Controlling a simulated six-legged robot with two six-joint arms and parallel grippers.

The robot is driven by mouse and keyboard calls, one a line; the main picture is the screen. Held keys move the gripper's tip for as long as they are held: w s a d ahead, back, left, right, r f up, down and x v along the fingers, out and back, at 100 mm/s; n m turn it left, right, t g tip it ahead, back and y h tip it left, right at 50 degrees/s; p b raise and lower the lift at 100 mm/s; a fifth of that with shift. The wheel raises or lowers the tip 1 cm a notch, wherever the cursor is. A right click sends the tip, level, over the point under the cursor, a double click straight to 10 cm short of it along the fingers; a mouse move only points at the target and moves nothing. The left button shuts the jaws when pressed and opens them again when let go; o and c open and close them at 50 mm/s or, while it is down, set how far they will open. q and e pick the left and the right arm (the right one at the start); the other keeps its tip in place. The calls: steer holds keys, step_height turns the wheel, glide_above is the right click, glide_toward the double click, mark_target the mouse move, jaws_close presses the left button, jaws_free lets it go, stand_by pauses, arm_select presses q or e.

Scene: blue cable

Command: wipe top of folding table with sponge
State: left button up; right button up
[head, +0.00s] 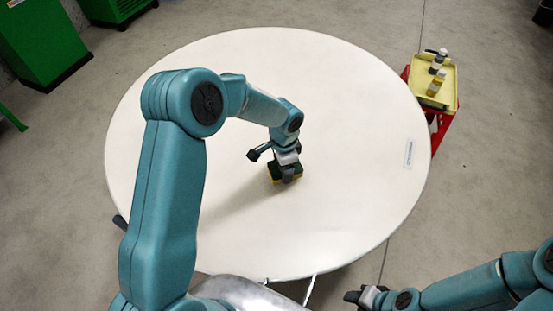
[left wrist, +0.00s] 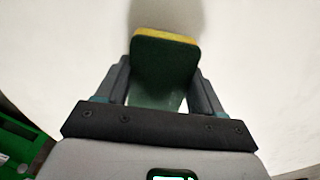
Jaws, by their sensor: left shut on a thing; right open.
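The round white folding table (head: 330,90) fills the middle of the head view. The sponge (head: 275,172), dark green with a yellow layer, is near the middle of the table top. My left gripper (head: 287,172) is shut on the sponge from above. In the left wrist view the sponge (left wrist: 165,62) sits between the two fingers, its yellow edge facing away. It looks to be at or close to the table surface; I cannot tell whether it touches. My right gripper (head: 362,295) is open and empty, off the table's front right edge, partly cut by the frame's bottom.
A red cart (head: 444,125) with a yellow tray (head: 447,92) holding several small bottles stands right of the table. A small white label (head: 409,153) lies on the table's right side. Green cabinets (head: 42,38) stand at back left. Most of the table top is bare.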

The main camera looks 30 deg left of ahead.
arm_select(q)
steer(key=shift+w+a+r+p, duration=0.1)
steer(key=shift+a+r+p, duration=0.1)
steer(key=shift+r+p, duration=0.8)
steer(key=shift+d+r, duration=0.2)
steer(key=shift+r, duration=0.85)
steer(key=shift+r+p, duration=0.3)
steer(key=shift+a+r, duration=0.1)
steer(key=shift+a, duration=0.15)
steer(key=shift+d, duration=0.1)
